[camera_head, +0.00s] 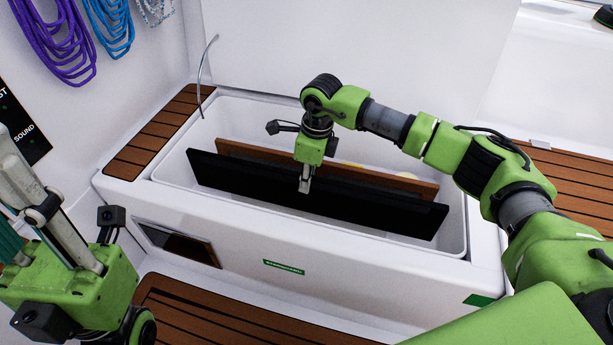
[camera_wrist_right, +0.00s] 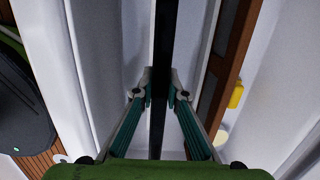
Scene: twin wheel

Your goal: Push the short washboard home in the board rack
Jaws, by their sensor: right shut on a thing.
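A black board (camera_head: 335,202) stands on its long edge in the white rack bin (camera_head: 455,247). A brown wood-framed board (camera_head: 385,181) stands behind it. I cannot tell for sure which one is the short washboard. My right gripper (camera_head: 304,188) points down and is shut on the black board's top edge near its middle. In the right wrist view the black board (camera_wrist_right: 163,50) runs between the two teal-padded fingers (camera_wrist_right: 161,88). The board's lower edge is hidden in the bin. My left gripper (camera_head: 18,215) is at the left edge, away from the boards, partly cut off.
Slatted wood tops (camera_head: 160,133) flank the bin. Purple (camera_head: 62,40) and blue ropes (camera_head: 112,38) hang on the wall at the upper left. A thin grey hook (camera_head: 204,65) rises at the bin's back left. A yellow item (camera_wrist_right: 236,95) lies beyond the brown board.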

